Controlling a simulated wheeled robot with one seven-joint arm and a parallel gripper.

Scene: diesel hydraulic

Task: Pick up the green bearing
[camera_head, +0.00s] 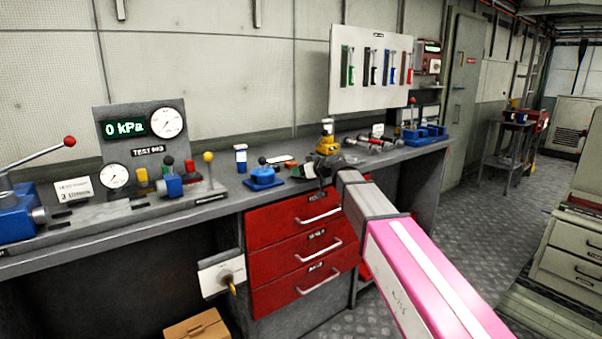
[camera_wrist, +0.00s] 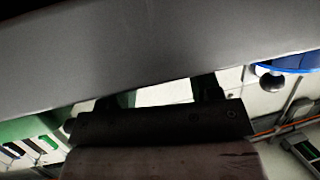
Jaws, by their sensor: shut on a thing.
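The grey workbench (camera_head: 225,205) holds a blue valve-like part (camera_head: 263,177) left of my gripper, a yellow piece (camera_head: 327,146) behind it and a gauge panel (camera_head: 140,130) at the left. Red drawers (camera_head: 300,240) lie below. Tools hang on a white board (camera_head: 372,97). Open floor lies right.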

